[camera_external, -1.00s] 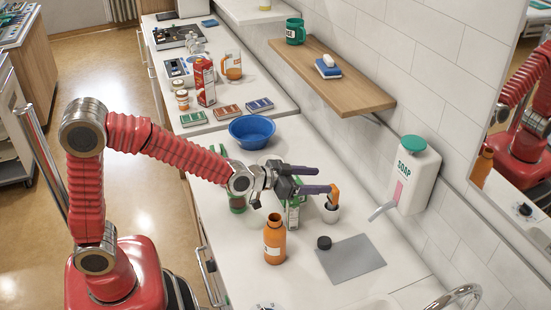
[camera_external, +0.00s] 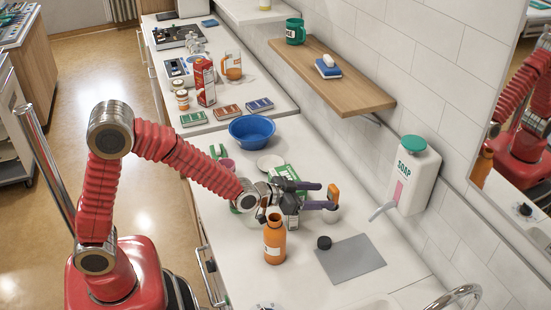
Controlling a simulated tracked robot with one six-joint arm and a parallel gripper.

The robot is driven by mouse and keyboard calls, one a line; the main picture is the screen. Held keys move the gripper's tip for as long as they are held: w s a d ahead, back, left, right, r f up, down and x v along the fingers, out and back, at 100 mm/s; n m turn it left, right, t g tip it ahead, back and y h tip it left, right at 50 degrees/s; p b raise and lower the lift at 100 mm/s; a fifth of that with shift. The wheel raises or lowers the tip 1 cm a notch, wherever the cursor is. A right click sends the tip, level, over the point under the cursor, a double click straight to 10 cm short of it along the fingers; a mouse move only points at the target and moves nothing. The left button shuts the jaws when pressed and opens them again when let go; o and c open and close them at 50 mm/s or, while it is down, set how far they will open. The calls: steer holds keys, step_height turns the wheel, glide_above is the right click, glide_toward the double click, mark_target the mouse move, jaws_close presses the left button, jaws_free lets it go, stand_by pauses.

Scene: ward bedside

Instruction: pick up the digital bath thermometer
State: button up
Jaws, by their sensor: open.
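A small orange object (camera_external: 333,191), which looks like the digital bath thermometer, stands upright at the far side of the counter, its lower part in or behind a small white cup (camera_external: 334,216). I cannot make out a display on it. My gripper (camera_external: 322,196) is open, with its two dark purple fingers pointing right towards the orange object. The fingertips are at or beside it; I cannot tell whether they touch it. The lower finger hides part of the object and the cup.
An orange bottle (camera_external: 274,241) stands close in front of my gripper. A green-and-white carton (camera_external: 290,222) is partly under it. A blue bowl (camera_external: 252,130), a grey mat (camera_external: 350,260) and a black cap (camera_external: 324,242) are nearby. A soap dispenser (camera_external: 413,176) hangs on the wall.

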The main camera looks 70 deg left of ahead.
mark_target(330, 195)
steer(key=shift+x, duration=2.95)
steer(key=shift+c, duration=0.5)
steer(key=c, duration=1.3)
